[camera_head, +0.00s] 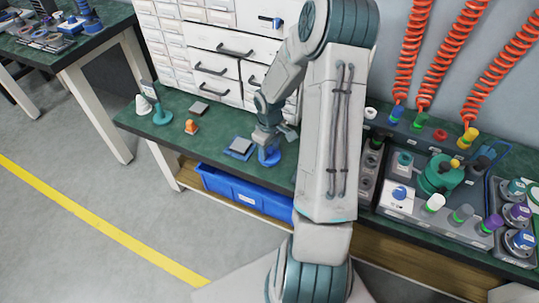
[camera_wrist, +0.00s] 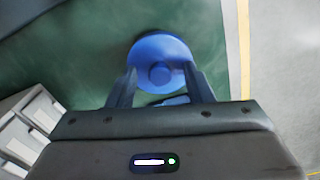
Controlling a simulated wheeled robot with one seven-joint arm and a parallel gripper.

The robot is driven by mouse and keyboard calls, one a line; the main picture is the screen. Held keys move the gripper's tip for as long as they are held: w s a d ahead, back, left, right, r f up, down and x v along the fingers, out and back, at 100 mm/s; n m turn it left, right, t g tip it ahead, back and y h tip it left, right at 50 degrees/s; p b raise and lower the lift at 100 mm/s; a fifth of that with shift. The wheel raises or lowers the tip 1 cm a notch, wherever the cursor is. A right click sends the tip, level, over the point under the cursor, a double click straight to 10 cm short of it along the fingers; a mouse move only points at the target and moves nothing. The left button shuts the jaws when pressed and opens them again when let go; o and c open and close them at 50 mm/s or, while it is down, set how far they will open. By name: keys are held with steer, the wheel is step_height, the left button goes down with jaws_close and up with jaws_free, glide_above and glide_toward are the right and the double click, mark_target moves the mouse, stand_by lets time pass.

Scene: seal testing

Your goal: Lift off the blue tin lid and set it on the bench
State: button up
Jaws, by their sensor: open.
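The blue tin lid (camera_wrist: 162,48) is a round disc with a raised knob at its centre, seen from above in the wrist view. In the head view the blue round shape (camera_head: 269,157) shows on the green bench, partly covered by my gripper (camera_head: 267,138). In the wrist view my gripper (camera_wrist: 160,72) is open, with one finger on each side of the lid's knob. The fingers overlap the near part of the lid in the picture. I cannot tell whether they touch it. The tin's body below the lid is hidden.
The green bench (camera_head: 222,116) has free room left of the lid. A blue-edged grey block (camera_head: 240,146), an orange piece (camera_head: 191,127) and a teal stand (camera_head: 161,115) are there. White drawers (camera_head: 216,65) stand behind. A blue bin (camera_head: 245,190) sits below the bench.

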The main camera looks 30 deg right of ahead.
jaws_close()
steer(key=shift+r, duration=0.15)
